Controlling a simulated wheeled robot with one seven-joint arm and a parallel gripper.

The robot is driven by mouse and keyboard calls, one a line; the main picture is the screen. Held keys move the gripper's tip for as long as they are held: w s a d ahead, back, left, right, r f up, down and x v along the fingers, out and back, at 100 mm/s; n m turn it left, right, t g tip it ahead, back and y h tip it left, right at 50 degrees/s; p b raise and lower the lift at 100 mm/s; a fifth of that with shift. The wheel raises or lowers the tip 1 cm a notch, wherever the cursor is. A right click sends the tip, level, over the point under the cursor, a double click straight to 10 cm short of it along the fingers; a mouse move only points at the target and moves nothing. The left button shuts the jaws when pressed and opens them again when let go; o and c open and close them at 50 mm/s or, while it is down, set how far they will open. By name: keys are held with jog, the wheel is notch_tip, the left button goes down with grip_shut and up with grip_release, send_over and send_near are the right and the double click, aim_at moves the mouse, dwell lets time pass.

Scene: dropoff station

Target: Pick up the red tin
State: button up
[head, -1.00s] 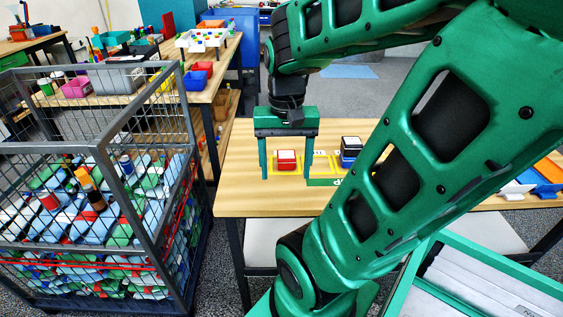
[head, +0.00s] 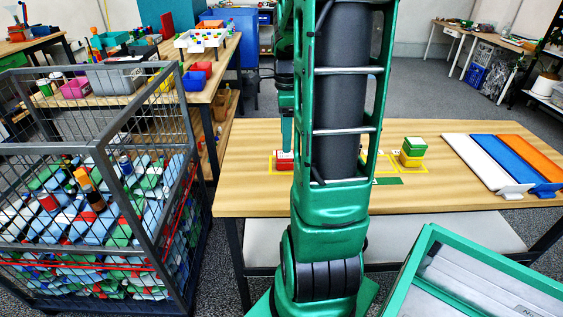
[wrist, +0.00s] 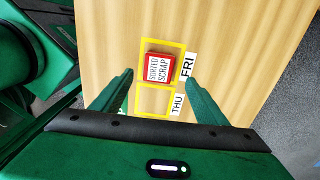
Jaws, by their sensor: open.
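The red tin (wrist: 160,68) has a white label reading "SORTED SCRAP". It lies inside a yellow-outlined square marked FRI on the wooden table. In the head view the red tin (head: 284,161) shows just left of my arm, partly hidden. My gripper (wrist: 158,76) is open and empty, its green fingers reaching to the left and right of the tin in the wrist view. I cannot tell the height of the fingertips above the table. In the head view my arm hides most of the gripper.
The neighbouring THU square (wrist: 156,101) looks empty. A green and yellow stacked item (head: 412,152) stands right of my arm. White, blue and orange panels (head: 510,160) lie at the table's right. A mesh cage of scrap (head: 100,200) stands to the left.

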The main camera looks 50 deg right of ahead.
aim_at(285, 156)
notch_tip(285, 156, down, 8)
jog(key=shift+s+a+f, duration=0.1)
jog(key=shift+a+f, duration=0.05)
dwell(0.4)
jog(key=c, duration=1.2)
